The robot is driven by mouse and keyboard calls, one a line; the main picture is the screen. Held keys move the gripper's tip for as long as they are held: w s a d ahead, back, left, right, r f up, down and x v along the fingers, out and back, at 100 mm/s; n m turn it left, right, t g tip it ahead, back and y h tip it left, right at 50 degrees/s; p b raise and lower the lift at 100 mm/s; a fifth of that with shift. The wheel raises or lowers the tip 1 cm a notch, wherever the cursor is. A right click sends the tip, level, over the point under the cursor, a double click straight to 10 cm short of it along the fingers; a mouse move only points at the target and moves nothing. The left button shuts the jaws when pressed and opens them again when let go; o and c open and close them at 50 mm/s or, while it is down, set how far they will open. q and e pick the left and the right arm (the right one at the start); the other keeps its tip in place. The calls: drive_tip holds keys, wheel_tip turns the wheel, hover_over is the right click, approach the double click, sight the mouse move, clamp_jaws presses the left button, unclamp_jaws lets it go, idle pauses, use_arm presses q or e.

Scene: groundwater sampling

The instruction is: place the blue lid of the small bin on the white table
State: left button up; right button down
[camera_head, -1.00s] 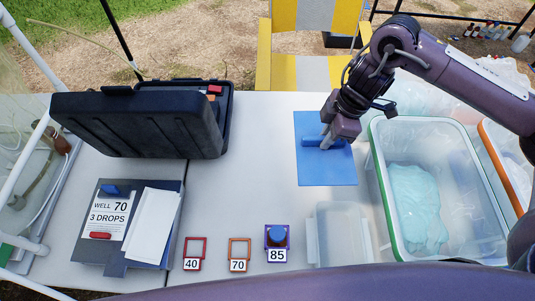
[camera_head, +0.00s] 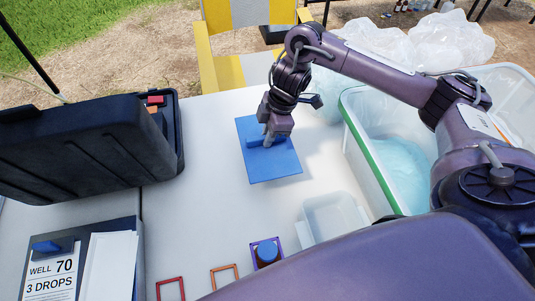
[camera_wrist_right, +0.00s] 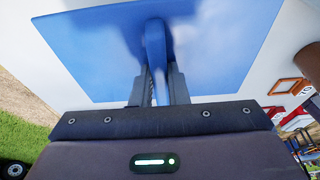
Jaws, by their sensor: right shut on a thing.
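The blue lid (camera_head: 262,166) is a flat blue sheet with a raised bar handle, over the back part of the white table (camera_head: 205,200). It looks level, and I cannot tell whether it rests on the table or hovers just above it. My right gripper (camera_head: 268,138) comes from above and is shut on the lid's handle. In the right wrist view the handle (camera_wrist_right: 155,50) stands between the two fingers (camera_wrist_right: 158,85). The small bin (camera_head: 328,214), clear and lidless, stands on the table nearer to me. My left gripper is not in view.
A black case (camera_head: 85,150) stands open at left. A large clear bin with a green rim (camera_head: 362,150) is at right. Red (camera_head: 171,289), orange (camera_head: 224,274) and purple frames are in front, the purple one holding a blue-capped bottle (camera_head: 267,252). A yellow chair (camera_head: 205,58) is behind the table.

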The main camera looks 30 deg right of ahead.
sight(268, 150)
wheel_tip(268, 150, down, 3)
drive_tip(key=shift+r, duration=0.2)
wheel_tip(268, 150, down, 3)
drive_tip(key=shift+s+f+b, duration=0.1)
drive_tip(key=shift+b, duration=0.85)
drive_tip(key=shift+f, duration=0.4)
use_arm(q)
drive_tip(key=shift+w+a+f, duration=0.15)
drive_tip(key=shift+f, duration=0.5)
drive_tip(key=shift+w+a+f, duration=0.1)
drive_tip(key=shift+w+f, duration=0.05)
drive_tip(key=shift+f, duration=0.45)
use_arm(e)
drive_tip(key=shift+f, duration=0.1)
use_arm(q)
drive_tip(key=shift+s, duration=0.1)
use_arm(e)
drive_tip(key=c, duration=1.4)
unclamp_jaws()
